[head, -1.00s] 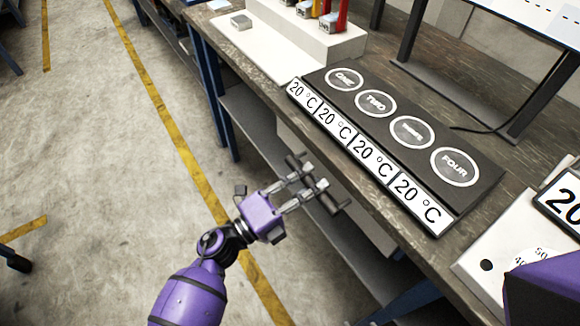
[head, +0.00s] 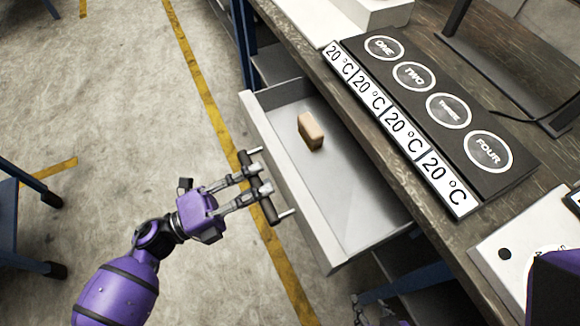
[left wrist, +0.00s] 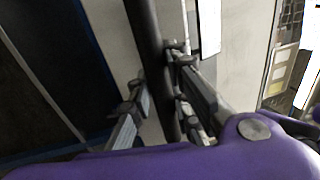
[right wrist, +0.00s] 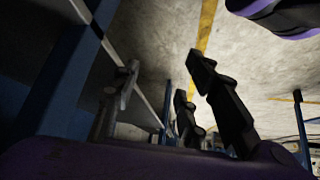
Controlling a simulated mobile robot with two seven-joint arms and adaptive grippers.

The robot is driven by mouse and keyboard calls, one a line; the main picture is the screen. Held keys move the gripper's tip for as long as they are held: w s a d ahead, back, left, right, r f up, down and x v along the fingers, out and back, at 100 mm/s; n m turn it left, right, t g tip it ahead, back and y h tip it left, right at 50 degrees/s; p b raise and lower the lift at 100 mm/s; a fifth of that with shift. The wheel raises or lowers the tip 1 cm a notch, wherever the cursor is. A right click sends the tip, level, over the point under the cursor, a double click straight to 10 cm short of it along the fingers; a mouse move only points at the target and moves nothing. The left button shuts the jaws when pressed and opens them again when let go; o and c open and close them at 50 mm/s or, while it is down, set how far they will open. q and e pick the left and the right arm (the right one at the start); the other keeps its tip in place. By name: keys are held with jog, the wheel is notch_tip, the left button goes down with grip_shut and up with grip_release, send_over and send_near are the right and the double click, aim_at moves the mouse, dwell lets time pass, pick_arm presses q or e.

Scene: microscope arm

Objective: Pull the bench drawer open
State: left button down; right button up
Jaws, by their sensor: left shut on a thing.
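The bench drawer (head: 340,190) stands well out from under the bench in the head view, its light grey inside open to view. Its dark bar handle (head: 270,210) is on the front panel. My left gripper (head: 256,180) is shut on the handle; in the left wrist view the handle (left wrist: 146,35) runs between the two fingers. My right gripper (right wrist: 160,88) is empty in the right wrist view, its fingers apart, low beside the bench. The drawer's far back end is hidden under the bench top.
A small tan block (head: 311,131) lies in the drawer. On the bench top (head: 300,45) is a black panel (head: 430,90) with labelled circles and several 20 °C displays. Blue bench legs (head: 243,40) stand beside the drawer.

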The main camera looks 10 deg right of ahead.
pick_arm(q)
jog(key=r+b+v, duration=0.1)
jog(key=r+v, duration=0.1)
jog(key=v, duration=0.8)
jog(key=shift+a, duration=0.35)
jog(key=shift+s+f, duration=0.1)
jog(key=c, duration=1.6)
grip_release()
jog(key=shift+a, duration=0.1)
jog(key=v, duration=1.2)
